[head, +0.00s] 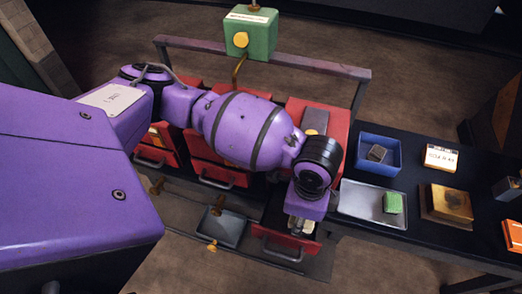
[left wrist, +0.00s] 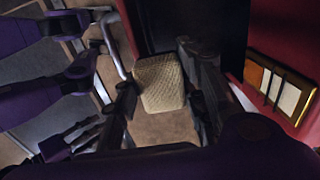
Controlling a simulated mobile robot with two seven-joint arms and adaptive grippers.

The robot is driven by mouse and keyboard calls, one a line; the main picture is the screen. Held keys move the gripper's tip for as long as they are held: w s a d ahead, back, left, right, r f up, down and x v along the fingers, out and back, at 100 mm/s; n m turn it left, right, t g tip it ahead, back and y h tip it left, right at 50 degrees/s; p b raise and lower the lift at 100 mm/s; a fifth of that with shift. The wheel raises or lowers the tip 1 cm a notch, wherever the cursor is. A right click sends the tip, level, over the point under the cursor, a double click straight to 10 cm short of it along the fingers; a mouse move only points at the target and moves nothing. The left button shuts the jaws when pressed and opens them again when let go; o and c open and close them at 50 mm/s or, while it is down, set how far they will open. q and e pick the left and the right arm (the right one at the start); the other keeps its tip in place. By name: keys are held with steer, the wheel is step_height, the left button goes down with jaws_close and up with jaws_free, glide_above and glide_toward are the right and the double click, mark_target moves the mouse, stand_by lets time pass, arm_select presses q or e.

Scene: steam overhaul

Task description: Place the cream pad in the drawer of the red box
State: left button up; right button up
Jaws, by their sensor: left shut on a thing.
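The cream pad (left wrist: 160,82) is a woven-looking block between the fingers of my left gripper (left wrist: 160,90) in the left wrist view. The gripper is shut on it. In the head view my left gripper (head: 298,222) points down at the front of the right-hand red box (head: 336,122), over its pulled-out drawer (head: 312,248). My right gripper is not in view.
More red boxes with drawers (head: 218,174) stand to the left. On the dark table to the right are a blue bin (head: 362,163), a grey tray (head: 365,207) with a green block (head: 392,203), and a brass-coloured block (head: 452,204). A green box (head: 262,38) hangs above the rail.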

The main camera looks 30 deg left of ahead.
arm_select(q)
steer(key=w+a+f, duration=0.2)
steer(key=f, duration=0.1)
steer(key=a+f, duration=0.1)
steer(key=shift+w+f+b, duration=0.25)
steer(key=shift+w+b, duration=0.05)
steer(key=shift+w, duration=0.1)
steer(key=shift+w+a+f, duration=0.35)
steer(key=shift+f, duration=0.3)
step_height(320, 180, down, 4)
steer(key=shift+w+a+r+b, duration=0.15)
steer(key=shift+r+b, duration=0.1)
steer(key=shift+b, duration=0.05)
steer(key=o, duration=0.8)
steer(key=shift+f, duration=0.1)
steer(key=shift+c, duration=0.2)
steer(key=o, duration=0.5)
steer(key=shift+c, duration=0.2)
